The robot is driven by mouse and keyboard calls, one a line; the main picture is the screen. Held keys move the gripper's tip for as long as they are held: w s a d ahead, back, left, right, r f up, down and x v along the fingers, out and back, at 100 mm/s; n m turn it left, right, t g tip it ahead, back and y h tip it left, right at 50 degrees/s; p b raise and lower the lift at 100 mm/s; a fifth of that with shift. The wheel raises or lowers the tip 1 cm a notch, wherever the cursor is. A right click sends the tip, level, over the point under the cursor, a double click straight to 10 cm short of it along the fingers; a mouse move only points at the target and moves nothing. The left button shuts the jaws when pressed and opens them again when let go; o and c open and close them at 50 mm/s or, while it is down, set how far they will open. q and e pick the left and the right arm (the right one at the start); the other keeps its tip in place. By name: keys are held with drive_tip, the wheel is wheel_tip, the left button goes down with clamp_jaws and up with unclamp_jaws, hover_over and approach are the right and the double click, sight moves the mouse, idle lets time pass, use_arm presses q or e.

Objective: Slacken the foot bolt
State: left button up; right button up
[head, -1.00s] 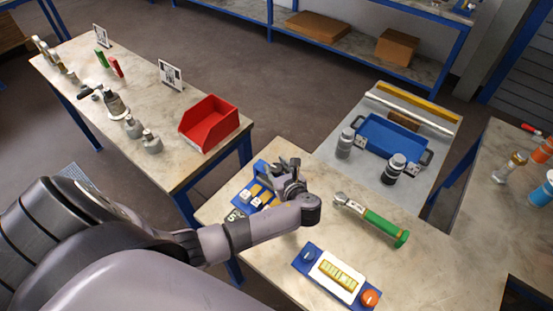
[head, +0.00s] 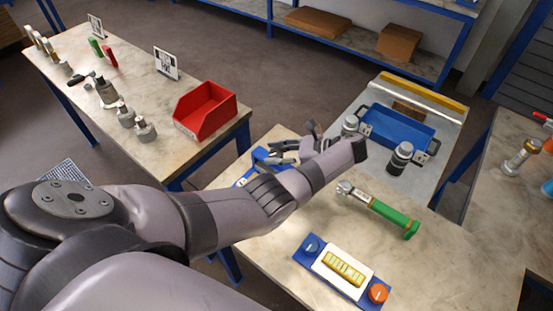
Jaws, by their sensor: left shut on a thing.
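My left gripper (head: 297,145) is over the far left part of the near table, just beside the blue rack (head: 262,160). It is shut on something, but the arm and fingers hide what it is. A ratchet wrench with a green handle (head: 393,215) lies on the table to the right of my left arm, apart from the gripper. Small flanged metal vessels (head: 126,115) stand on the left table. I cannot make out which bolt is the foot bolt. My right gripper is not in view.
A red bin (head: 206,111) sits at the left table's near end. A blue tray (head: 398,133) and dark-topped cylinders (head: 400,158) are on the grey surface behind the wrench. A blue panel with an orange knob (head: 377,292) lies near the front. Table between wrench and panel is clear.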

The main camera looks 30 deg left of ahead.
use_arm(q)
drive_tip(key=shift+n+g+h+b, duration=0.7)
drive_tip(key=shift+n+g+b, duration=0.7)
drive_tip(key=shift+g, duration=0.1)
drive_tip(key=o, duration=1.1)
drive_tip(key=shift+s+a, duration=0.1)
drive_tip(key=shift+o, duration=0.2)
